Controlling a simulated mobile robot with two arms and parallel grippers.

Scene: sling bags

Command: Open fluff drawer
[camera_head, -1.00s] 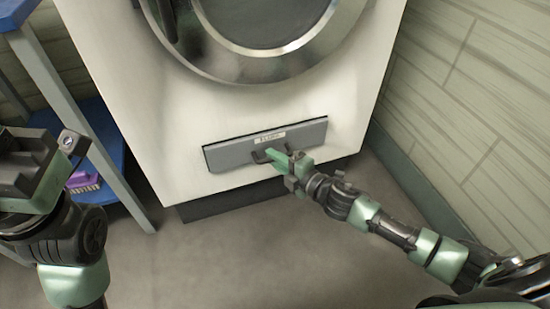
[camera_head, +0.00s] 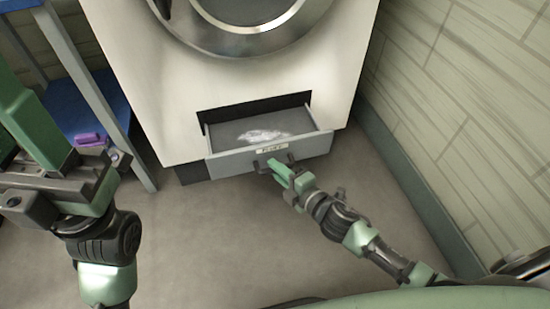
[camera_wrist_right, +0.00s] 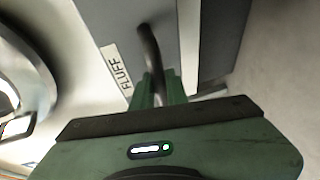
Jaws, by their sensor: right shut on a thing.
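The grey fluff drawer (camera_head: 232,164) sticks out of the bottom of the white machine in the head view. White fluff (camera_head: 263,135) lies inside it. Its dark handle (camera_head: 262,164) is on the front below the label. My right gripper (camera_head: 280,168) is shut on the handle. In the right wrist view the handle (camera_wrist_right: 150,55) runs between the green fingers (camera_wrist_right: 158,90), beside the FLUFF label (camera_wrist_right: 116,70). My left gripper and arm (camera_head: 60,185) are at the left of the head view, away from the drawer; its fingertips are not clear.
The white machine (camera_head: 150,90) has a round door (camera_head: 250,25) above the drawer. A blue shelf (camera_head: 75,110) with a purple item (camera_head: 88,139) stands at the left. A tiled wall (camera_head: 450,110) bounds the right. The floor (camera_head: 220,240) in front is clear.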

